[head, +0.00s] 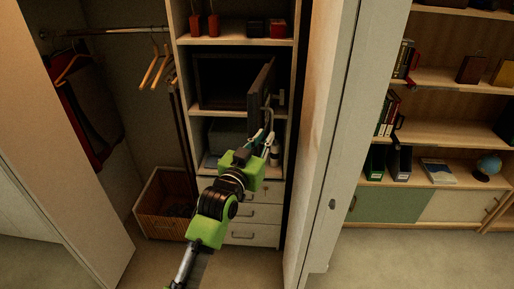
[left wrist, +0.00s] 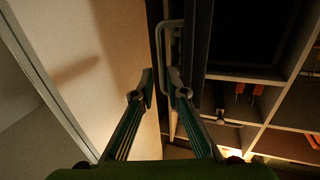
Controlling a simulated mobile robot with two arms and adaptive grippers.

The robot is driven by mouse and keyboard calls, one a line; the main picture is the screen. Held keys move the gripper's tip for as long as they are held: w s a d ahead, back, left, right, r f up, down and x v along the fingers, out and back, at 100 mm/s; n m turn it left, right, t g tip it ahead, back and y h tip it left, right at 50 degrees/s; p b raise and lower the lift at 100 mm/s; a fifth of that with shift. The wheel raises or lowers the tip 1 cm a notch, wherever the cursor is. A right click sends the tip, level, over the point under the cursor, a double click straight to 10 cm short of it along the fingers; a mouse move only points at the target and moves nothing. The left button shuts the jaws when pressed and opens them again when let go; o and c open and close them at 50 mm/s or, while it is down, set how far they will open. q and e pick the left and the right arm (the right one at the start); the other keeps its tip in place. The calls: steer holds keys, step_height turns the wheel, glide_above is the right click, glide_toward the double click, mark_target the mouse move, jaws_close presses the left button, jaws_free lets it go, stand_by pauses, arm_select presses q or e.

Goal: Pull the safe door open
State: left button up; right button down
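The dark safe (head: 222,82) sits on a wardrobe shelf in the head view. Its door (head: 261,86) stands swung out to the right, with the dark inside showing. A metal bar handle (head: 268,116) is on the door's outer face; it also shows in the left wrist view (left wrist: 158,45). My left gripper (head: 266,137) is just below and in front of the door. In the left wrist view its fingertips (left wrist: 161,88) are apart, with the handle bar seen between them; I see no clear contact. My right gripper is in neither view.
An open wardrobe door (head: 322,130) stands close to the right of the safe door. Another wardrobe door (head: 62,150) is at the left. Drawers (head: 255,214) are below the safe, and a wicker basket (head: 165,222) stands on the floor left of them.

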arm_select(q)
steer(key=v, duration=0.5)
steer(key=shift+s, duration=0.1)
steer(key=s+a+f+n+g+y+b, duration=0.1)
steer(key=s+a+f+g, duration=0.1)
steer(key=f, duration=1.2)
steer(key=s+a+f+g+y, duration=0.1)
steer(key=a+f+g+y, duration=0.1)
steer(key=f, duration=1.3)
steer(key=s+a+f+g+y+b, duration=0.1)
steer(key=s+a+f+g, duration=0.15)
steer(key=s+f, duration=0.6)
steer(key=s+a+f+g, duration=0.2)
steer(key=s+a+f, duration=0.15)
steer(key=f, duration=0.95)
steer(key=s+a+f+g+y+b, duration=0.1)
steer(key=s+a+f+g, duration=0.15)
steer(key=s+f, duration=0.65)
steer(key=s+a+f+g+y, duration=0.1)
steer(key=s+a+f, duration=0.2)
steer(key=s+f, duration=0.5)
steer(key=s+a+f+g, duration=0.1)
steer(key=s+a+f, duration=0.2)
steer(key=s, duration=0.9)
steer(key=s+a+f+n+g+b, duration=0.1)
steer(key=s+a+f+g, duration=0.1)
steer(key=s, duration=1.1)
steer(key=shift+a+f+g+y, duration=0.3)
steer(key=shift+a+f+y, duration=0.15)
steer(key=shift+a, duration=0.5)
